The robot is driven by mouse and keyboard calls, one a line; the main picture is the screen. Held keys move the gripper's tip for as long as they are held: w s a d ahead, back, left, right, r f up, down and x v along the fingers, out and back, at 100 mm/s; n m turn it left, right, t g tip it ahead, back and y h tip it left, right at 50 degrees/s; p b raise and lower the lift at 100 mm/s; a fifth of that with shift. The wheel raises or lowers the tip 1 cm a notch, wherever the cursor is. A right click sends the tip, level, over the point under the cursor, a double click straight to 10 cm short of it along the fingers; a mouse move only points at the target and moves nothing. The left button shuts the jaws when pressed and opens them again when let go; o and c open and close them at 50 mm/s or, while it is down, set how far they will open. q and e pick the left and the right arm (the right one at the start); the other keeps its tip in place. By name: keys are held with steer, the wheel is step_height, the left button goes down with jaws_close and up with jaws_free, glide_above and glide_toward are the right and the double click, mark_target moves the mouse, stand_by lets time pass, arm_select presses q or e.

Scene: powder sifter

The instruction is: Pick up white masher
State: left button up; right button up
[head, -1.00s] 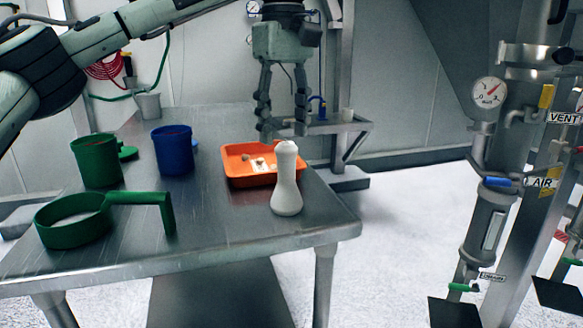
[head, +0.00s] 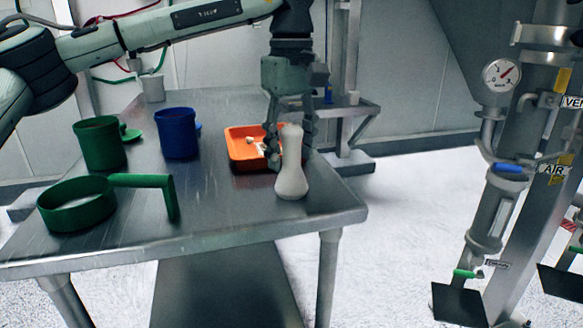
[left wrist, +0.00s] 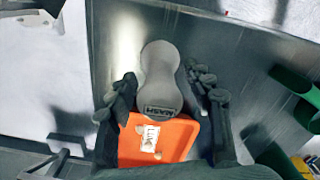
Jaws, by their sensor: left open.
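The white masher (head: 291,172) stands upright near the right front corner of the steel table in the head view. My left gripper (head: 291,158) points down just behind it, its fingers open around the masher's upper part. In the left wrist view the masher (left wrist: 159,75) lies between the two open fingers of the left gripper (left wrist: 165,105), with dark lettering on its top end. Gaps show on both sides, so the fingers do not appear to press on it. My right gripper is not in view.
An orange tray (head: 240,164) with small pale pieces sits just behind the masher. A blue container (head: 176,135), a green container (head: 99,145) and a green sieve with a handle (head: 76,218) stand to the left. The table's front middle (head: 235,215) is clear.

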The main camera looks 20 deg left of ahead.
mark_target(292, 125)
arm_select(q)
steer(key=c, duration=0.9)
jaws_close()
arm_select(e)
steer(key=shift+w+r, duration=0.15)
arm_select(q)
steer(key=shift+r, duration=0.15)
step_height(292, 125, up, 4)
steer(key=shift+f, duration=0.1)
steer(key=s+a+r, duration=0.7)
steer(key=a, duration=0.2)
steer(key=shift+s+p, duration=0.15)
steer(key=shift+p, duration=0.2)
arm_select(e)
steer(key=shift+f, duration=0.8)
